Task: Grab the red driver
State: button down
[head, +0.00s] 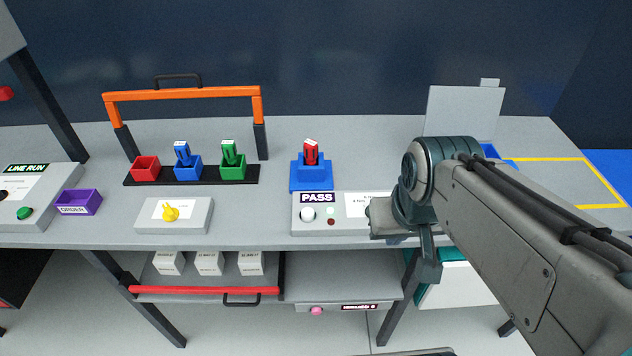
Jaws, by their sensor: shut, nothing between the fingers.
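The red driver (311,152) stands upright in a blue stand (312,178) near the middle of the bench, behind the PASS box. My gripper (429,270) hangs at the bench's front edge, to the right of and nearer than the driver. It is shut and empty, partly hidden by my arm. A rack on the left has a red holder (145,168) with no driver showing, a blue driver (183,153) in a blue holder and a green driver (230,153) in a green holder.
An orange bar frame (185,94) spans the rack. The PASS box (318,222) sits in front of the blue stand. A yellow-knob box (173,215) and purple ORDER bin (79,203) are on the left. A grey upright panel (462,118) stands at the back right.

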aim_at(311, 147)
jog(key=u, duration=2)
jog(key=i, duration=1.15)
jog(key=z, duration=2.65)
